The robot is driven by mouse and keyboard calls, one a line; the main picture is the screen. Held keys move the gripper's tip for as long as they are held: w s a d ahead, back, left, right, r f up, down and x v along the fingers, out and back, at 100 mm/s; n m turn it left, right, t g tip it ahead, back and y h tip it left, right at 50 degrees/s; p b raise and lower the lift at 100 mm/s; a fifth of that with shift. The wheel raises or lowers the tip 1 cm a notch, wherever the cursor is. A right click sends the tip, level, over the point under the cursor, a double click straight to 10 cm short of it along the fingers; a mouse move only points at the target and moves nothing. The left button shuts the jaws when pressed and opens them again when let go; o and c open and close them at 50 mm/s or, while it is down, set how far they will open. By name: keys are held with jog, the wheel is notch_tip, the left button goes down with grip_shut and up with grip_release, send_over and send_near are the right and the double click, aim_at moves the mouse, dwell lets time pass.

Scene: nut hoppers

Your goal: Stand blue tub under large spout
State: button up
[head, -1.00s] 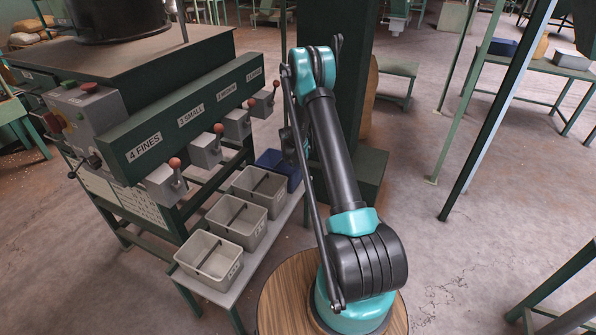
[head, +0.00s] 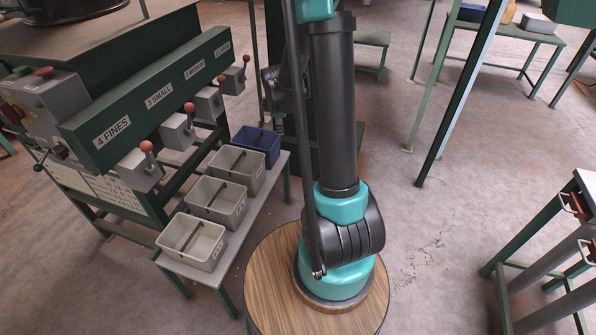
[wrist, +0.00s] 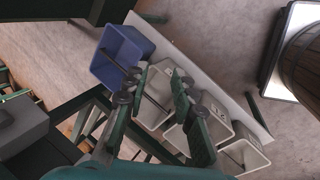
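The blue tub (head: 256,147) stands upright at the far end of a low bench, beyond a row of grey tubs. The large spout (head: 234,80) is the farthest grey box on the green hopper front, with a red-knobbed lever and a label that reads LARGE. In the wrist view the blue tub (wrist: 118,58) is at upper left, its inside facing me. My gripper (wrist: 158,88) is open and empty, its fingers apart over the grey tubs, right of the blue tub. In the head view my arm hides part of the area, and I cannot make out the fingertips.
Three grey tubs (head: 192,242) with dividers stand on the bench (head: 265,190) beside the blue tub. The medium spout (head: 208,103), small spout (head: 178,131) and fines spout (head: 140,170) follow nearer me. A green post (head: 470,90) rises at right. The floor between is clear.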

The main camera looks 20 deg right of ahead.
jog(key=s+r+m, duration=0.1)
jog(key=s+m, duration=0.6)
jog(key=s, duration=0.7)
jog(key=s+a+r+m+y, duration=0.1)
jog(key=s+m, duration=0.7)
jog(key=s, duration=0.5)
jog(key=shift+s+a+r, duration=0.25)
jog(key=shift+s+r, duration=0.1)
jog(key=shift+r, duration=0.05)
jog(key=shift+c, duration=0.4)
